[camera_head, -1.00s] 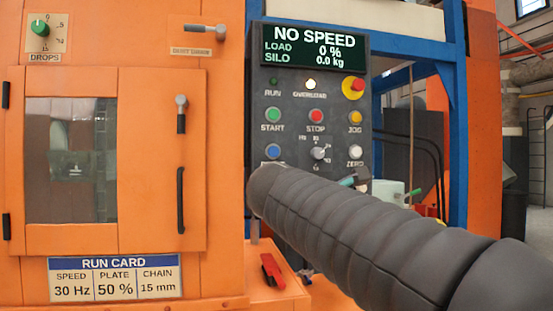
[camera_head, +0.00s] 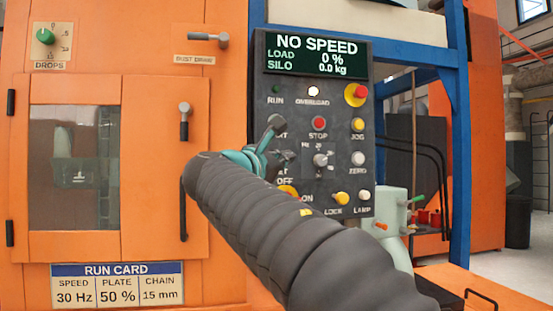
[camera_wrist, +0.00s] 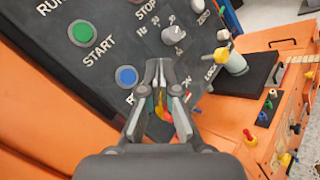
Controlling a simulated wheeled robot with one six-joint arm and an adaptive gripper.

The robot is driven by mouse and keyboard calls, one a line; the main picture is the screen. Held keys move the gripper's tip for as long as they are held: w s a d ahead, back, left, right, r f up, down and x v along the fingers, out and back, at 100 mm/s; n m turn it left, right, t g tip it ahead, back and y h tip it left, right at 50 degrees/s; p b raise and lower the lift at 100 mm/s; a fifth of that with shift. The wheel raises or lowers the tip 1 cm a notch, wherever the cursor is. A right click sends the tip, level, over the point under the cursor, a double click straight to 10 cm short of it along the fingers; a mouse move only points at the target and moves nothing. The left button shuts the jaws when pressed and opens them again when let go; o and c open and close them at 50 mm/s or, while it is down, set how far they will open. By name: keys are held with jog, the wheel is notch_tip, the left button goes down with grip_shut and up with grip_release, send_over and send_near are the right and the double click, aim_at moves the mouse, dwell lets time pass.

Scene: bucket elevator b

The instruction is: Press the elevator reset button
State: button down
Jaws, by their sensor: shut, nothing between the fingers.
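The control panel (camera_head: 338,105) stands right of the orange cabinet. The blue button (camera_wrist: 126,76), with a label starting with R, shows in the wrist view below the green START button (camera_wrist: 81,33). In the head view my gripper and arm hide the blue button. My gripper (camera_wrist: 159,65) is shut and empty, its tips to the right of the blue button in the wrist view. In the head view my gripper (camera_head: 281,140) is in front of the panel's left part. I cannot tell whether the tips touch the panel.
The selector knob (camera_head: 321,160), red STOP button (camera_head: 318,123) and yellow JOG button (camera_head: 357,125) are close by. The red emergency button (camera_head: 356,95) is higher. The display (camera_head: 316,55) reads NO SPEED, and the OVERLOAD lamp (camera_head: 313,91) is lit. Cabinet door handles (camera_head: 184,121) stick out at left.

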jog(key=w+a+p, duration=0.2)
jog(key=w+p, duration=0.1)
jog(key=w, duration=0.4)
jog(key=shift+w+p, duration=0.35)
jog(key=shift+w, duration=0.05)
jog(key=shift+w+a, duration=0.1)
dwell(1.1)
jog(key=shift+w+a, duration=0.1)
jog(key=shift+w, duration=0.2)
jog(key=shift+w+a, duration=0.1)
jog(key=shift+w, duration=0.3)
dwell(0.7)
jog(key=shift+s, duration=0.15)
dwell(0.3)
jog(key=shift+s+d+b, duration=0.2)
jog(key=shift+s+b, duration=0.3)
jog(key=shift+s, duration=0.2)
